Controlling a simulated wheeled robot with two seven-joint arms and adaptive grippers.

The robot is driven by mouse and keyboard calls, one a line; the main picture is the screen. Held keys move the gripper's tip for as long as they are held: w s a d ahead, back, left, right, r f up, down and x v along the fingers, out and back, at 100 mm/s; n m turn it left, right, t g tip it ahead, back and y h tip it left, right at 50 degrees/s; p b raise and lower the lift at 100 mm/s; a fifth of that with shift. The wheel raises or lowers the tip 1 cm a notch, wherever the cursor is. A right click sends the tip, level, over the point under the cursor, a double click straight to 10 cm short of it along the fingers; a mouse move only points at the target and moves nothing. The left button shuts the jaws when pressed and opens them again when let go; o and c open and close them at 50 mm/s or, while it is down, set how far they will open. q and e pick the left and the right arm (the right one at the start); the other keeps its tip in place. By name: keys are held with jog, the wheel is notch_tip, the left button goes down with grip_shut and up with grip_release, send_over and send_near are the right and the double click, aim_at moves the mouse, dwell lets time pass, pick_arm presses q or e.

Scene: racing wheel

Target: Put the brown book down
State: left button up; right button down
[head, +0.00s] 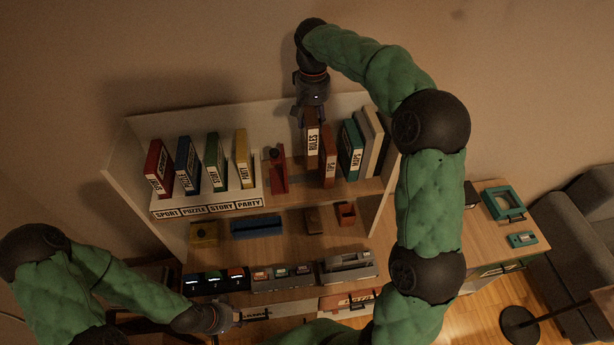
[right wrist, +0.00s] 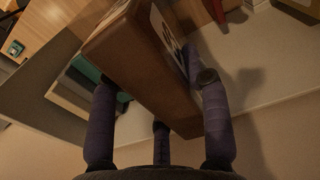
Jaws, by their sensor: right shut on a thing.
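The brown book (head: 312,148), with RULES on its spine, stands upright over the upper shelf (head: 344,190), left of the orange-brown TIPS book (head: 329,158). My right gripper (head: 311,114) comes from above and is shut on the brown book's upper part. In the right wrist view the brown book (right wrist: 140,62) sits between the gripper's fingers. I cannot tell whether its lower edge touches the shelf. My left gripper (head: 224,318) is low at the left, by the desk's front edge; its fingers are too small to read.
Teal MAPS book (head: 350,150) and pale books (head: 371,140) stand at the right. Red, blue, green and yellow books (head: 242,158) stand in a labelled rack (head: 207,205) at the left. A red object (head: 278,172) is left of the brown book. Small trays fill the lower level.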

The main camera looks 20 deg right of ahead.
notch_tip(320, 180, down, 7)
jog(key=shift+w+r, duration=0.1)
jog(key=shift+w, duration=0.05)
jog(key=shift+w+f+p, duration=0.15)
jog(key=shift+f+p, duration=0.15)
jog(key=shift+f, duration=0.3)
notch_tip(320, 180, down, 3)
jog(key=shift+r+p, duration=0.1)
jog(key=shift+p, duration=0.2)
pick_arm(q)
jog(key=shift+w+r, duration=0.3)
jog(key=shift+w, duration=0.05)
pick_arm(e)
jog(key=shift+f, duration=0.25)
pick_arm(q)
jog(key=shift+f, duration=0.15)
pick_arm(e)
jog(key=shift+f, duration=0.15)
jog(key=c, duration=0.6)
grip_release()
